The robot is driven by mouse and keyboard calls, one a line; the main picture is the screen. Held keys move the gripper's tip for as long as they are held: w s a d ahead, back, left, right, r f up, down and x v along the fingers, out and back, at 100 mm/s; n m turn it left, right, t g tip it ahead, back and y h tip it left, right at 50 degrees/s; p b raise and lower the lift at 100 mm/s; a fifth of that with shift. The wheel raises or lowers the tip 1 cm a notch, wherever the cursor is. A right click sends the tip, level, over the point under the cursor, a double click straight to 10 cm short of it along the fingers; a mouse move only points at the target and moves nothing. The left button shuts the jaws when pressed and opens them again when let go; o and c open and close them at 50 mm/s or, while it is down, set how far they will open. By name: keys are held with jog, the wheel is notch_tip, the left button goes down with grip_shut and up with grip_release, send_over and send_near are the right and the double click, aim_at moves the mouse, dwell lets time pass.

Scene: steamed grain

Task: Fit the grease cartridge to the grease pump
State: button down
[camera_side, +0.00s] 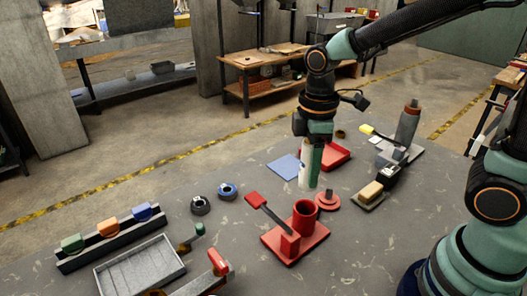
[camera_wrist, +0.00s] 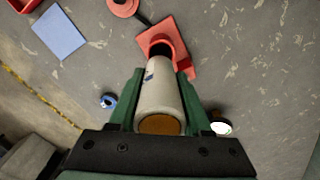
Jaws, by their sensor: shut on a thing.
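The white grease cartridge (camera_side: 304,172) is held upright between the green fingers of my gripper (camera_side: 311,168). In the wrist view the cartridge (camera_wrist: 159,92) shows a brown near end, with my gripper (camera_wrist: 158,78) closed on its sides. The red grease pump (camera_side: 290,245) stands on the table with a red lever and an open, upright barrel (camera_side: 305,215). The cartridge's lower end is above the barrel, apart from it in the side view. In the wrist view the cartridge partly hides the pump (camera_wrist: 190,45) and its dark opening.
A round red cap-like part (camera_side: 327,200) lies beside the pump. A blue mat (camera_side: 284,167) and a red tray (camera_side: 335,156) are behind. Blue (camera_side: 228,190) and black (camera_side: 201,205) rings, a grey tray (camera_side: 140,270) and a rack of coloured blocks (camera_side: 108,227) are left.

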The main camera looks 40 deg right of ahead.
jog(key=shift+s+f, duration=0.15)
jog(key=shift+f, duration=2.3)
jog(key=shift+f, duration=1.6)
dwell(1.1)
jog(key=shift+r, duration=0.3)
dwell(1.6)
jog(key=shift+c, duration=1.3)
grip_release()
